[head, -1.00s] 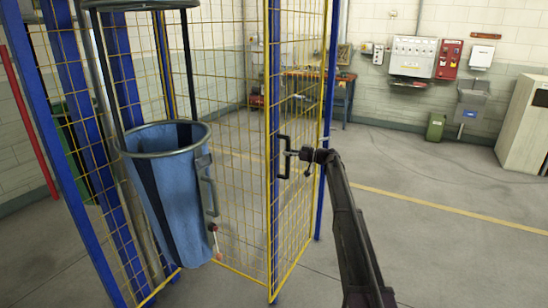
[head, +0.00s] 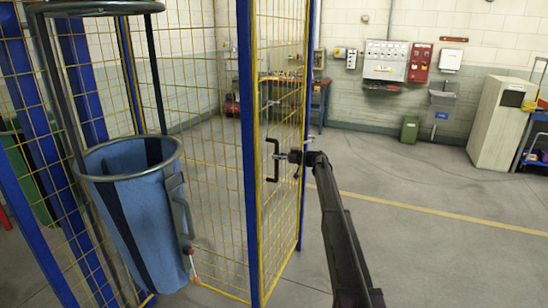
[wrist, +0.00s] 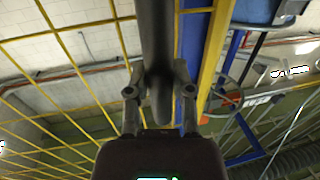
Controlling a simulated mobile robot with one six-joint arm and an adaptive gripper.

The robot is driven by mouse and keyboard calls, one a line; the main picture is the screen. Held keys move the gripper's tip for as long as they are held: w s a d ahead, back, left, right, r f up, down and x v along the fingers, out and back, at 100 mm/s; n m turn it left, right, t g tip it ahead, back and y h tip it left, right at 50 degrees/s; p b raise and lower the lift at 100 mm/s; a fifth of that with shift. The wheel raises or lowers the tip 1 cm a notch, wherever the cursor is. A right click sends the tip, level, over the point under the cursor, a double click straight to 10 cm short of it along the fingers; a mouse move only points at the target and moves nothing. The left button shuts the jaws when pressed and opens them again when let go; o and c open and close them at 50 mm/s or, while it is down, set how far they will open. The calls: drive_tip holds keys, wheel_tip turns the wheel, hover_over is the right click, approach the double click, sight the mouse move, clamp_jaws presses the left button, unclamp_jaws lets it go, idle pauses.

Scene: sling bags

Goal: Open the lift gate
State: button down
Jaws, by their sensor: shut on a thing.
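The lift gate (head: 283,215) is a yellow-framed mesh panel between two blue posts in the head view. Its left edge shows just right of the near blue post (head: 247,130). A black, bracket-shaped handle (head: 275,172) stands out from the gate near that edge. My gripper (head: 281,157) reaches it from the right and is shut on its upright bar. In the wrist view, my gripper (wrist: 160,92) has its two fingers on either side of the dark handle bar (wrist: 155,35). The exact finger contact is too small to tell in the head view.
A workbench (head: 292,85) stands behind the gate. A green bin (head: 410,130) and pale cabinet (head: 497,122) stand by the far wall. The floor right of my arm is clear.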

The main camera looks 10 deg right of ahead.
drive_tip(key=shift+c, duration=2.4)
unclamp_jaws()
drive_tip(key=shift+d+f, duration=0.1)
drive_tip(key=shift+d, duration=0.2)
drive_tip(key=shift+s+a, duration=0.1)
drive_tip(key=shift+a, duration=0.2)
drive_tip(key=shift+d, duration=0.15)
drive_tip(key=v, duration=1.1)
drive_tip(key=shift+s+d, duration=0.2)
drive_tip(key=shift+d, duration=0.1)
